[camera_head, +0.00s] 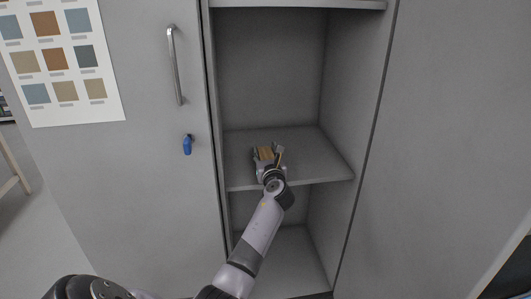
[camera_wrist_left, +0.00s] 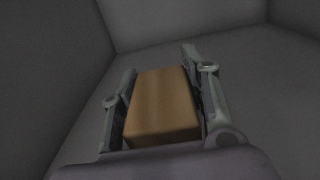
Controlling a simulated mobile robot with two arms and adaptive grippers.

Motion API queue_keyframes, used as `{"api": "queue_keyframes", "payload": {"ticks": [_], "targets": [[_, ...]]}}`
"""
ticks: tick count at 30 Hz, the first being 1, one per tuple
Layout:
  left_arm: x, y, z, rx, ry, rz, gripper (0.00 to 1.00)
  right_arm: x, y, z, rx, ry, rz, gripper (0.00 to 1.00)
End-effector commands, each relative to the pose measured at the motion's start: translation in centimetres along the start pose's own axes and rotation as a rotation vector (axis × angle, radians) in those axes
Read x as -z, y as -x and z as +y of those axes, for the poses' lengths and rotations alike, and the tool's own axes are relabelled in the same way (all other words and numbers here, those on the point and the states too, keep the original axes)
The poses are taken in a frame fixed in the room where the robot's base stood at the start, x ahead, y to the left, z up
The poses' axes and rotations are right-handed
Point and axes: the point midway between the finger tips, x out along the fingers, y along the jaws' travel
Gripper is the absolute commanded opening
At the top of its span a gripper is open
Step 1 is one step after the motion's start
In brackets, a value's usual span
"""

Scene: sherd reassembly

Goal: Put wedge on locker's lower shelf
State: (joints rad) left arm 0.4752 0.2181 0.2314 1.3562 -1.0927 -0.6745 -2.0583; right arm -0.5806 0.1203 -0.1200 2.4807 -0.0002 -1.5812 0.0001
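The wedge (camera_wrist_left: 163,104) is a tan, wood-coloured block between the two fingers of my left gripper (camera_head: 268,153). In the left wrist view both finger pads lie close along its sides, and the gripper (camera_wrist_left: 163,92) looks shut on it. In the head view the wedge (camera_head: 266,154) is at the gripper's tip, over the locker's lower shelf (camera_head: 315,164). I cannot tell whether it touches the shelf. The locker (camera_head: 353,85) is grey and open at the front. My right gripper is not in view.
A higher shelf (camera_head: 300,4) crosses the top of the opening, and a compartment floor (camera_head: 290,250) lies below. A grey door with a handle (camera_head: 175,65) and a blue key (camera_head: 187,145) is at left. The lower shelf is otherwise clear.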

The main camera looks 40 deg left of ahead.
Motion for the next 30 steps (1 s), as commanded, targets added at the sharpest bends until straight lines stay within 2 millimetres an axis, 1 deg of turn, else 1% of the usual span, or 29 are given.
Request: {"api": "queue_keyframes", "payload": {"ticks": [1, 8, 19, 21, 23, 25, 30], "targets": [[0.0, 0.0, 0.0, 0.0, 0.0, 0.001, 0.46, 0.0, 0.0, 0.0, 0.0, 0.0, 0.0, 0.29], [0.0, 0.0, 0.0, 0.0, 0.0, 0.001, 0.61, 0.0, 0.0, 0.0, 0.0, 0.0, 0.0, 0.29], [-0.3, 0.2, -0.1, 0.001, 0.001, 0.002, 0.61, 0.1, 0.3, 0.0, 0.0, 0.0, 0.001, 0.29], [-0.3, 1.1, -0.1, 0.002, 0.0, 0.002, 0.61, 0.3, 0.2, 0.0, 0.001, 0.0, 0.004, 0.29], [-0.3, 2.1, -0.1, 0.002, -0.001, 0.002, 0.61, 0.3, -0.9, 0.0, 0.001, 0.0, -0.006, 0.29], [-0.4, 3.5, 0.0, 0.002, 0.0, 0.003, 0.61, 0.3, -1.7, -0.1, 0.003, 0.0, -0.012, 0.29], [-0.4, 7.1, -0.1, 0.003, 0.001, 0.003, 0.61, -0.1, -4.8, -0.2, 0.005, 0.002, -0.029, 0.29]]}}
